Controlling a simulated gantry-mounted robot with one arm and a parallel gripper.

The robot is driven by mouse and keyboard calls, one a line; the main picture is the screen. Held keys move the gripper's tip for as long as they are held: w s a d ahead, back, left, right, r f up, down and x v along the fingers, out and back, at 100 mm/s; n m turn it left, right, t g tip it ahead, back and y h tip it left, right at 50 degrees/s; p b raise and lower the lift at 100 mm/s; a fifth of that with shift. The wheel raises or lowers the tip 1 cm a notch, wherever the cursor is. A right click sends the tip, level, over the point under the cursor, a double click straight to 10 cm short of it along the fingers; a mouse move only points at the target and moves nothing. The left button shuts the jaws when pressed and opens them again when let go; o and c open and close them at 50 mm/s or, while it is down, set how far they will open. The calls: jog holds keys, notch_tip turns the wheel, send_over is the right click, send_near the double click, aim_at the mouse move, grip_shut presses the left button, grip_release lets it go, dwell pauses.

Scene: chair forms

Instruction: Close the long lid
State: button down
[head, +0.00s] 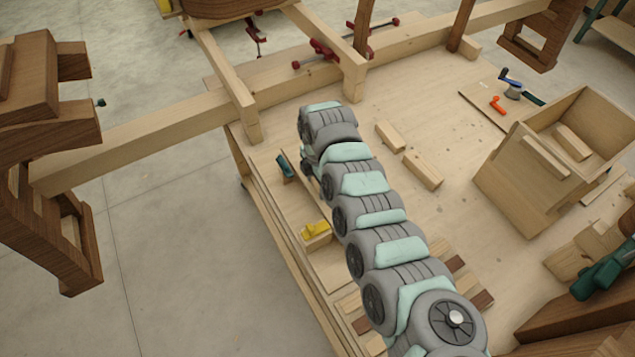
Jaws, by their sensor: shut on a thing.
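My gripper (308,168) shows only as a small dark part beside the far end of my arm, over the left side of the workbench (440,130). It is shut, and my arm hides what is between its fingers. Long narrow boards (275,238) run along the bench's left edge, beside a long recess holding tools. I cannot tell for sure which board is the long lid or how far it stands open.
A teal tool (285,165) and a yellow tool (316,229) lie near the left edge. Two wood blocks (423,170) lie right of my arm. An open wooden box (520,180) stands farther right. Thick beams (140,140) cross behind. The bench middle is mostly clear.

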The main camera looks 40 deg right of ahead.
jog(key=shift+r, duration=0.1)
jog(key=shift+r+p, duration=0.2)
jog(key=shift+p, duration=0.45)
jog(key=shift+d+f, duration=0.1)
jog(key=c, duration=0.5)
grip_release()
notch_tip(320, 180, up, 11)
jog(key=shift+f+b, duration=0.15)
jog(key=shift+b, duration=0.8)
